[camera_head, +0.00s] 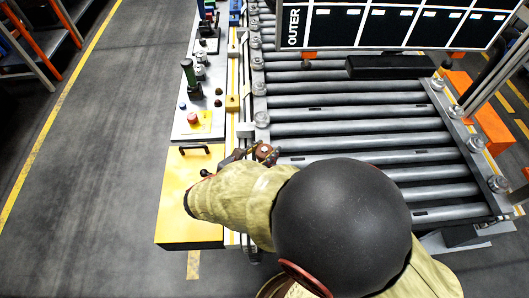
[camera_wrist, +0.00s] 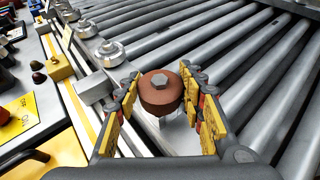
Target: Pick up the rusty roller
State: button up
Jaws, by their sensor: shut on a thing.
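The rusty roller (camera_wrist: 160,92) is a reddish-brown disc with a grey hex bolt on top. In the wrist view it sits between the two yellow-padded fingers of my gripper (camera_wrist: 168,105), which are shut on it. It is at the left edge of the roller conveyor (camera_wrist: 225,55), in line with the row of grey edge rollers. In the head view the roller (camera_head: 265,152) shows small and reddish just beyond my arm, with my gripper (camera_head: 257,154) beside it. My arm hides much of the gripper there. I cannot tell whether the roller is lifted from its mount.
Grey edge rollers (camera_wrist: 109,52) line the conveyor's left rail. A control panel (camera_head: 197,122) with a red button (camera_head: 193,118) and a yellow cabinet (camera_head: 176,222) stand to the left. A black board marked OUTER (camera_head: 395,25) hangs over the conveyor's far end. Open floor lies further left.

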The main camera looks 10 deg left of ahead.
jog(key=c, duration=0.6)
jog(key=shift+r, duration=0.1)
